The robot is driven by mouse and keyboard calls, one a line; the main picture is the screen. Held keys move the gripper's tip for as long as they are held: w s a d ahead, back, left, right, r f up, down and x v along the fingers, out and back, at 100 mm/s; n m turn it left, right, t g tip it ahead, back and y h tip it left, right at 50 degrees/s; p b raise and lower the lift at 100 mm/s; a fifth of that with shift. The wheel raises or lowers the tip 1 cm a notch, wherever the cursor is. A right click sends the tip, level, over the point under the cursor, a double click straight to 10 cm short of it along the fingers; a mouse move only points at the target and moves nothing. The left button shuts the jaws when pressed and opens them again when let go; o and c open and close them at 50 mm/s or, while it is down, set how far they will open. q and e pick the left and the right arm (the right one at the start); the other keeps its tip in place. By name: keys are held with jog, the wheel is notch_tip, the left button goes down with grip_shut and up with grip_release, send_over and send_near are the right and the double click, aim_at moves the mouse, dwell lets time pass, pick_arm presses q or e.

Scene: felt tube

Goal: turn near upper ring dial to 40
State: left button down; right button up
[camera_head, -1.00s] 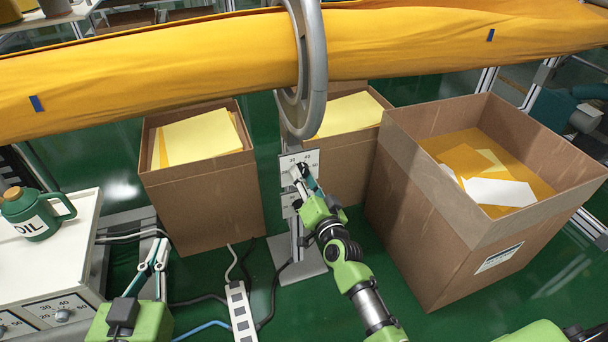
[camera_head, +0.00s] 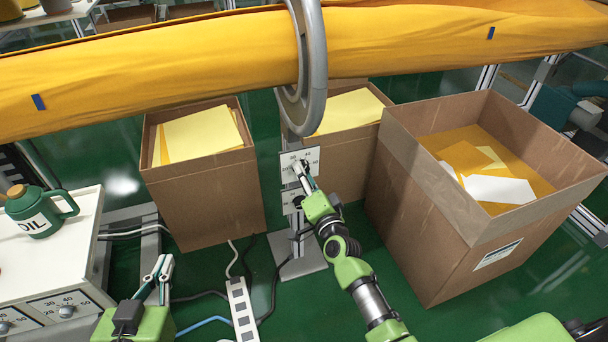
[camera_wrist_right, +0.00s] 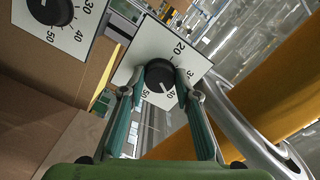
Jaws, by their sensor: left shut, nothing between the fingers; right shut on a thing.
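The near upper ring dial is a black round knob (camera_wrist_right: 160,75) on a white plate with numerals (camera_wrist_right: 137,59). The plate (camera_head: 313,157) also shows on the ring's stand in the head view. My right gripper (camera_head: 303,173) is shut on the knob. In the right wrist view its fingers (camera_wrist_right: 158,82) lie on both sides of the knob. A pale mark on the knob's face points close to the 40. A second black dial (camera_wrist_right: 50,10) shows at the upper left there. My left gripper (camera_head: 163,266) is shut and empty, low at the left, away from the stand.
The grey ring (camera_head: 317,60) encircles the yellow felt tube (camera_head: 180,65). Cardboard boxes stand left (camera_head: 205,185), behind and right (camera_head: 430,215) of the stand. A power strip (camera_head: 241,310) and cables lie on the floor.

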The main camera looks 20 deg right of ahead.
jog(key=o, duration=1.1)
jog(key=s, duration=1.2)
jog(key=shift+d, duration=0.2)
